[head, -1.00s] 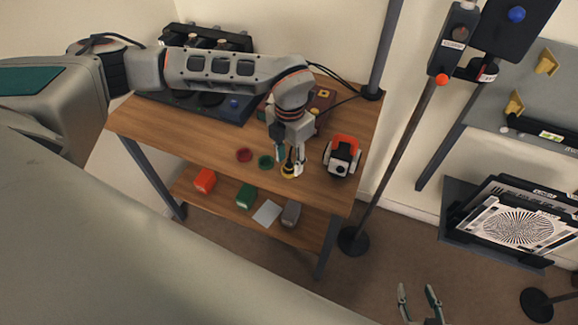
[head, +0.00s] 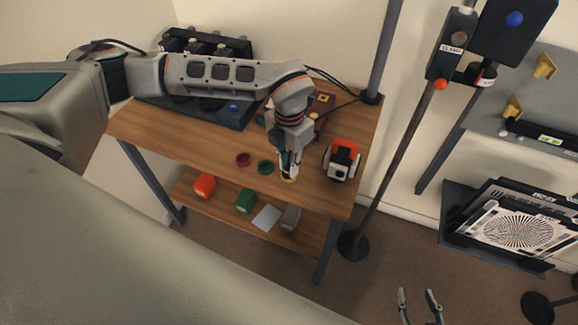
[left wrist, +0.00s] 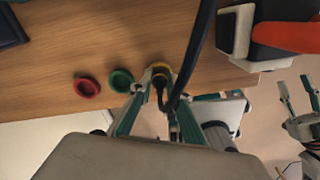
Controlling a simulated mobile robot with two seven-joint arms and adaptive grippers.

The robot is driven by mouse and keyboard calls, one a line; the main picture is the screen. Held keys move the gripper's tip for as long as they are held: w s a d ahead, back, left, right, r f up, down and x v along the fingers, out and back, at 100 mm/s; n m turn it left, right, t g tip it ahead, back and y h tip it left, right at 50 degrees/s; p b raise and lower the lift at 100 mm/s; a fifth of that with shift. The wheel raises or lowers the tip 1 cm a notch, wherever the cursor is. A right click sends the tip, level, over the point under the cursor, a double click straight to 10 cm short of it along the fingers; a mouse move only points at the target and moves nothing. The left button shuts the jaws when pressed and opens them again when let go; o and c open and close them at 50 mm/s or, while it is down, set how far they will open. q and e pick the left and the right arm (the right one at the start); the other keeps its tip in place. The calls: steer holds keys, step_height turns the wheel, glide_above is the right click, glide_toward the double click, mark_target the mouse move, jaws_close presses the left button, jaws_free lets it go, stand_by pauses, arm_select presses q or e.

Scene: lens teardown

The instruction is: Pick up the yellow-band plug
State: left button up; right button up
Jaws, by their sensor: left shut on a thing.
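My left gripper (head: 289,174) points down at the front edge of the wooden table and is shut on the yellow-band plug. The plug's dark body (left wrist: 160,84) shows between the fingers in the left wrist view. A yellow ring (left wrist: 161,67) shows at the plug, and I cannot tell whether it is the plug's band or a dish under it. In the head view the fingers mostly hide the plug. My right gripper (head: 420,306) is open and empty, low over the floor; it also shows in the left wrist view (left wrist: 299,97).
A red dish (head: 243,159) and a green dish (head: 265,167) lie left of my left gripper. An orange-and-white device (head: 341,160) stands close on its right. A black cable (left wrist: 203,40) crosses the left wrist view. A lower shelf (head: 223,207) holds several small items.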

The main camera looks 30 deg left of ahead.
arm_select(q)
step_height(320, 180, up, 19)
steer(key=shift+r+b, duration=0.2)
steer(key=shift+b, duration=0.1)
arm_select(e)
steer(key=shift+f, duration=0.3)
